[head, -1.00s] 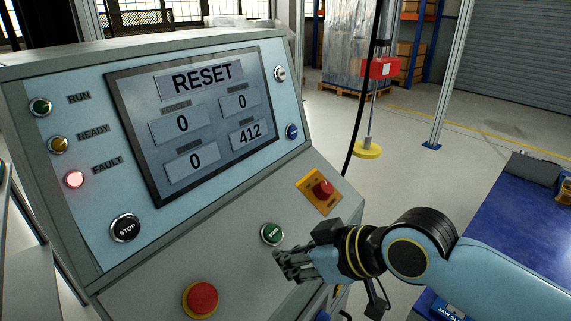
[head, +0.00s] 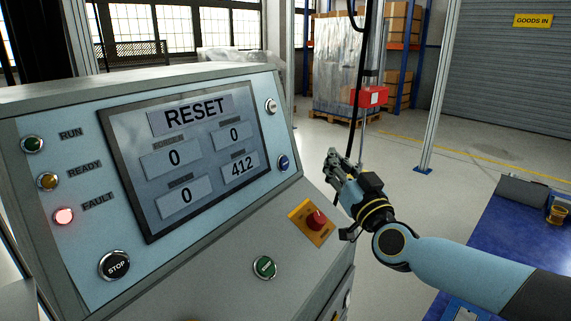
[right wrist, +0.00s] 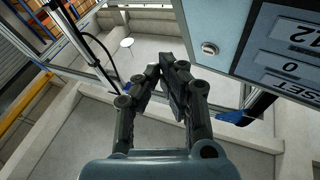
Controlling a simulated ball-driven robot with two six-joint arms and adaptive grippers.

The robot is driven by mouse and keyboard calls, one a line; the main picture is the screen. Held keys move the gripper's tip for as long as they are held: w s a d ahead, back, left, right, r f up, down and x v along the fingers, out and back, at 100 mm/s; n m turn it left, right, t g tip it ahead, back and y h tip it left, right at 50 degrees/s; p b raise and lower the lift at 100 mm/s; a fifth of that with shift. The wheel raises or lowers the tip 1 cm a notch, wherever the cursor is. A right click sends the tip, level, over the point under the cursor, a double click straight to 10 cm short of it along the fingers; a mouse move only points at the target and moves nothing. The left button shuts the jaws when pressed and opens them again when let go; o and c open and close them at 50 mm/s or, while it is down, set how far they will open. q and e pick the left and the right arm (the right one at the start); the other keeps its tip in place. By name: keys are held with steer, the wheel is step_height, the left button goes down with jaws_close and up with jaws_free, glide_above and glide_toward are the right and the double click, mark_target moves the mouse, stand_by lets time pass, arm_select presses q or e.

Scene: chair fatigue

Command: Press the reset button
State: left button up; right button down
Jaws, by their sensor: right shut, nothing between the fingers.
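The control panel screen (head: 187,158) reads RESET. A blue button (head: 283,162) and a white button (head: 271,105) sit on its right side, with no readable label. My right gripper (head: 333,160) is shut and empty, in the air right of the blue button and apart from the panel as far as I can tell. In the right wrist view the shut fingertips (right wrist: 160,72) point toward open floor. A pale round button (right wrist: 210,48) shows on the panel at their right. My left gripper is out of view.
The panel carries a STOP button (head: 114,265), a green button (head: 264,267) and a red switch on a yellow plate (head: 316,220). The FAULT lamp (head: 64,216) glows red. A red box (head: 371,96) hangs behind my gripper. A blue table (head: 506,240) stands right.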

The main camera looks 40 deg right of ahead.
mark_target(285, 163)
steer(key=shift+w, duration=0.1)
steer(key=shift+w+a+f+b, duration=0.4)
steer(key=shift+w+b, duration=0.45)
steer(key=shift+w, duration=0.5)
steer(key=shift+w+a+f+b, duration=0.4)
steer(key=shift+w+b, duration=0.4)
steer(key=shift+w, duration=0.5)
steer(key=shift+w+a+f+b, duration=0.25)
steer(key=shift+w+a+b, duration=0.25)
steer(key=shift+w+b, duration=0.6)
steer(key=shift+w+p, duration=0.3)
steer(key=shift+w, duration=0.1)
steer(key=shift+w+a, duration=0.15)
